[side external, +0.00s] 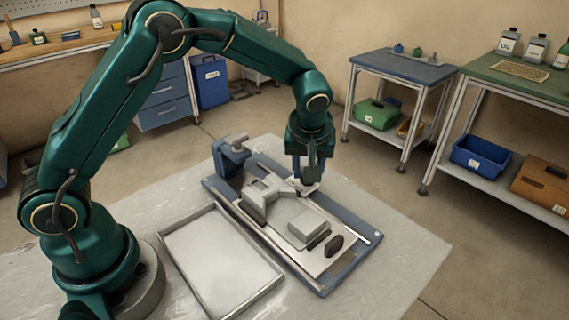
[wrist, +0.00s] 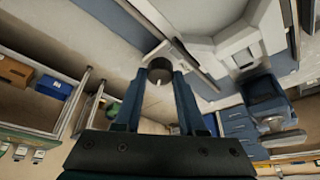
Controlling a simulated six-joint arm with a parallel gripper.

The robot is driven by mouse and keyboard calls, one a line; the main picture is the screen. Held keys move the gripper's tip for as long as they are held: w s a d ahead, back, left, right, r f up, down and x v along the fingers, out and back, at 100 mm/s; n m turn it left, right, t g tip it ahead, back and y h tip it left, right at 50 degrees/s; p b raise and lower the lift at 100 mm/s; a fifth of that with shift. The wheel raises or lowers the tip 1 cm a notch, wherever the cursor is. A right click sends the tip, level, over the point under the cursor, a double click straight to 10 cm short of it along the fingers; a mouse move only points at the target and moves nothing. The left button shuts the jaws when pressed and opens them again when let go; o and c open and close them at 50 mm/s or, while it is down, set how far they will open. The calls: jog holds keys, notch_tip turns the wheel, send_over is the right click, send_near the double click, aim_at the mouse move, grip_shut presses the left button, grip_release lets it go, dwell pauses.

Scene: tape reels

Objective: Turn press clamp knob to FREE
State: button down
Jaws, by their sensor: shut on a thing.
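The press (side external: 290,215) is a set of grey blocks and rails on a blue base plate (side external: 322,283), and part of it shows in the wrist view (wrist: 232,45). A dark round knob (wrist: 159,68) with a small pale mark sits at its edge, between my fingertips in the wrist view. My gripper (side external: 307,182) points down at the press's far right side. It also shows in the wrist view (wrist: 160,82), shut on the knob. In the side view my fingers hide most of the knob. I cannot read any FREE marking.
A shallow grey tray (side external: 273,287) lies left of the press on the pale table. A blue upright bracket (side external: 230,157) stands at the back of the press, and a dark oval piece (side external: 334,245) is at its front. Shelves with bins are away to the right.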

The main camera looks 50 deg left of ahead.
jog(key=n+g, duration=0.1)
jog(key=n, duration=0.2)
jog(key=n+g+y, duration=0.1)
jog(key=n, duration=0.1)
jog(key=shift+w+d+n, duration=0.1)
jog(key=shift+d+n, duration=0.05)
jog(key=shift+n, duration=0.25)
dwell(0.4)
jog(key=shift+c, duration=2.4)
grip_release()
jog(key=v, duration=0.5)
jog(key=shift+d, duration=0.1)
